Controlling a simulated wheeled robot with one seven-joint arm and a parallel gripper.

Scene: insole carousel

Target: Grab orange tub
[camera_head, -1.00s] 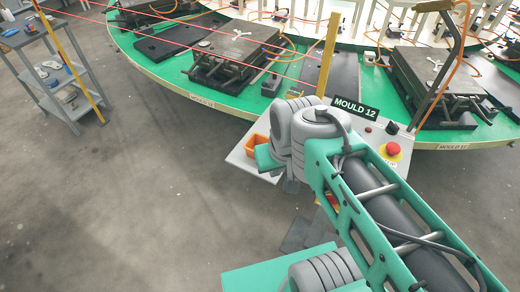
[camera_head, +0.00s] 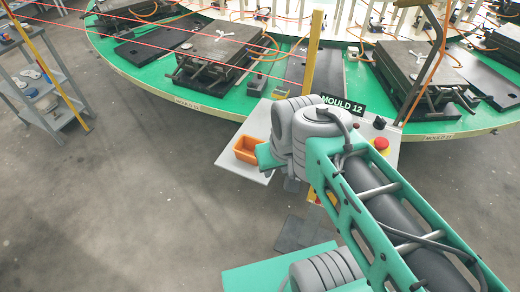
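The orange tub (camera_head: 248,150) is a small open box. It sits on the light grey shelf (camera_head: 228,161) beside the MOULD 12 control panel. My arm's grey joint and green link are just right of the tub and hide part of the shelf. My gripper is not in view, so I cannot tell its state.
The control panel (camera_head: 386,127) has a red emergency button (camera_head: 381,145). Behind it is the large green carousel (camera_head: 150,69) with black moulds. A yellow post (camera_head: 313,52) rises by the panel. A grey shelf cart (camera_head: 40,90) stands left. The floor between is clear.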

